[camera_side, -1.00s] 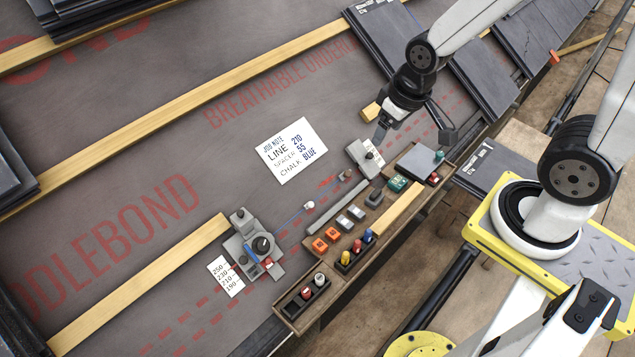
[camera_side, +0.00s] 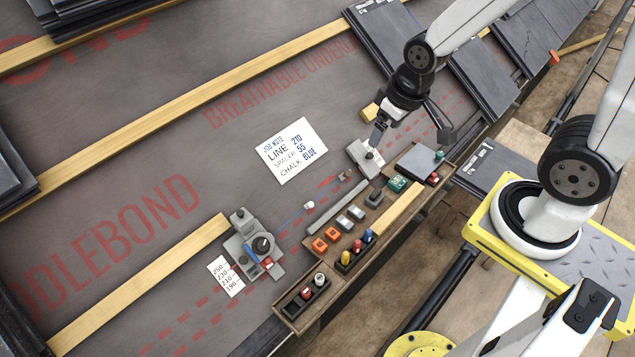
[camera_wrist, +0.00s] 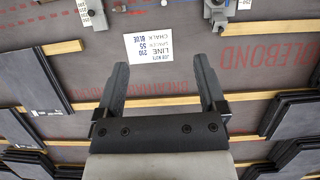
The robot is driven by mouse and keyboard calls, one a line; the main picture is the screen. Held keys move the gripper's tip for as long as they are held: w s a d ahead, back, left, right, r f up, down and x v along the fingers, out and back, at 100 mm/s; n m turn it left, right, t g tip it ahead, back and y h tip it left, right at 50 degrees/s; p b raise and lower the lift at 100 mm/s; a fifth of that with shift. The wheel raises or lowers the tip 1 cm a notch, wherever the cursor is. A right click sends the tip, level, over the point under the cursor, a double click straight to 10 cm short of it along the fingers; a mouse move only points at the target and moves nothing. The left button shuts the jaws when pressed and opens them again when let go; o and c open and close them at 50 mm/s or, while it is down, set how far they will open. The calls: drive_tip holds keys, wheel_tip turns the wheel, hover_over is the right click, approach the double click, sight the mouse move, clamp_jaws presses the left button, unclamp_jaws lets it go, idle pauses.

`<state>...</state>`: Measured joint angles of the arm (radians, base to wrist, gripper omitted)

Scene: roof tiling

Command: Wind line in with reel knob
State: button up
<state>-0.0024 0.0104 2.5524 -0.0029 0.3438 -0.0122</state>
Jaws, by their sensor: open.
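A grey block (camera_side: 366,158) with a small pale knob-like part on top sits on the dark membrane. I cannot tell for sure whether this part is the reel knob. My gripper (camera_side: 376,144) is just above and beside it, fingers pointing down; contact cannot be made out. In the wrist view my gripper (camera_wrist: 160,65) has its two fingers wide apart with nothing between them. A white-tipped piece (camera_side: 309,205) lies between the two devices.
A job note (camera_side: 291,150) reads line 210, spacer 55, chalk blue. A wooden tray (camera_side: 318,258) holds orange and grey blocks and coloured pegs. A scale card (camera_side: 226,277) lies beside the left device. Wooden battens (camera_side: 185,97) and stacked slates (camera_side: 385,48) border the open membrane.

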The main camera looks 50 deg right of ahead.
drive_tip(key=w+a+f+n, duration=0.3)
drive_tip(key=w+f+n, duration=0.25)
drive_tip(key=w, duration=0.35)
drive_tip(key=n+t+y, duration=0.2)
drive_tip(key=n+y, duration=0.2)
drive_tip(key=n, duration=1.6)
hover_over(264, 244)
drive_tip(key=s+d, duration=0.2)
drive_tip(key=s, duration=0.2)
wheel_tip(264, 244, down, 28)
drive_tip(key=shift+w+d, duration=0.15)
drive_tip(key=shift+w, duration=0.1)
drive_tip(key=shift+f+m, duration=0.2)
drive_tip(key=shift+m, duration=0.05)
drive_tip(key=shift+x, duration=3.75)
drive_tip(key=shift+w+d+h, duration=0.1)
drive_tip(key=shift+d+h, duration=0.05)
drive_tip(key=shift+h, duration=0.15)
